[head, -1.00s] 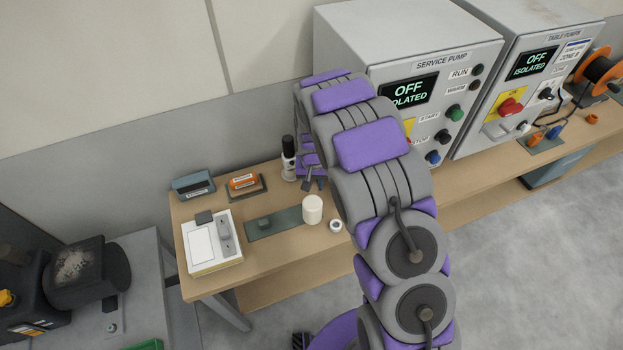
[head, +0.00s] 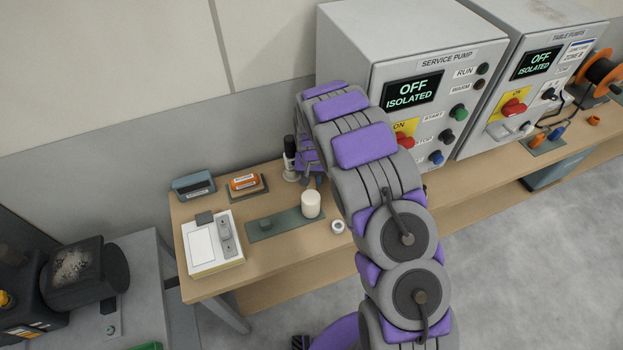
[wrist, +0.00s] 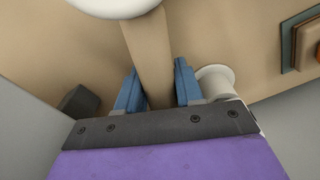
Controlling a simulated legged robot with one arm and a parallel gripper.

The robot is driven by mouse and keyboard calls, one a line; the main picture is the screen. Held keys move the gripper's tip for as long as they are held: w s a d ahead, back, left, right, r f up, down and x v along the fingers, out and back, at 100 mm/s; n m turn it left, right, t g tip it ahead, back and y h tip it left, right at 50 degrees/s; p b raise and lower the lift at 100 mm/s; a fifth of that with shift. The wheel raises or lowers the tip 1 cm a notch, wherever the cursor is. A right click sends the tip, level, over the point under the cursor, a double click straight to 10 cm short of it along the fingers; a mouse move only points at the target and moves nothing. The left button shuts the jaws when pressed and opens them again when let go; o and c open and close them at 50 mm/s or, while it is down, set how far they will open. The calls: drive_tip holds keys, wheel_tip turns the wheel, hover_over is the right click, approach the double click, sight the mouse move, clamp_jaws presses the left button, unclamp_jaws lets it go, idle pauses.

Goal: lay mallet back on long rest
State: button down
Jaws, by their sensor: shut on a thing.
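The mallet has a pale cream cylindrical head (head: 311,204) and a wooden handle, which shows in the wrist view (wrist: 148,45). Its head also shows at the top edge of the wrist view (wrist: 113,5). My gripper (wrist: 157,82) is shut on the handle with its blue fingers; in the head view it is partly hidden by my arm (head: 314,180). A long grey-green plate with a small grey block on it, likely the long rest (head: 290,221), lies on the bench. The mallet head appears at its right end; I cannot tell whether they touch.
Pump cabinets (head: 400,50) stand right.

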sight(311, 177)
drive_tip(key=shift+a, duration=0.1)
drive_tip(key=c, duration=1.1)
unclamp_jaws()
drive_tip(key=shift+f, duration=0.1)
drive_tip(key=o, duration=0.4)
drive_tip(key=shift+d, duration=0.2)
drive_tip(key=r+p, duration=0.1)
drive_tip(key=r, duration=1.1)
drive_tip(key=shift+s+a+r+p, duration=0.1)
drive_tip(key=shift+s+p, duration=0.1)
drive_tip(key=shift+p, duration=0.15)
drive_tip(key=shift+s, duration=0.1)
